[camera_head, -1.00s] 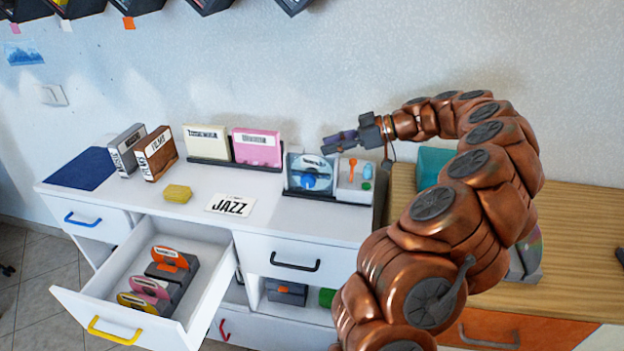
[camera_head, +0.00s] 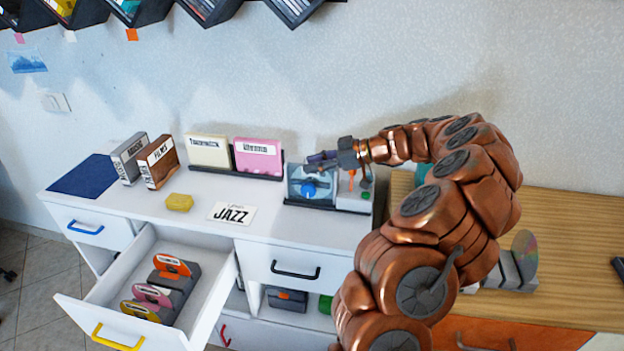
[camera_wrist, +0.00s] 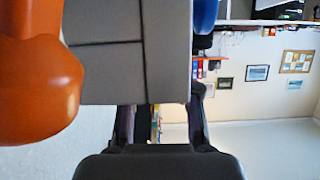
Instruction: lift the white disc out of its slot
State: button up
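A clear case with a pale and blue disc (camera_head: 309,187) stands upright in a dark tray on the white cabinet, in the head view. I cannot tell for sure that this is the white disc; my gripper hides its upper part. My gripper (camera_head: 309,162) is just above and in front of the case's top edge, pointing left. In the wrist view its two fingers (camera_wrist: 160,125) are apart with background showing between them, so it is open and empty. A grey block (camera_wrist: 110,50) and an orange rounded thing (camera_wrist: 35,75) fill the near left of that view.
A white block with an orange piece (camera_head: 352,190) stands right of the case. Cream (camera_head: 208,152) and pink (camera_head: 258,157) cases stand to the left. A yellow sponge (camera_head: 180,202) and JAZZ card (camera_head: 232,213) lie in front. The drawer (camera_head: 150,290) is open. A shiny disc (camera_head: 524,252) stands on the right.

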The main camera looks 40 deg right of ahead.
jog(key=shift+w+a, duration=0.1)
grip_shut()
dwell(0.4)
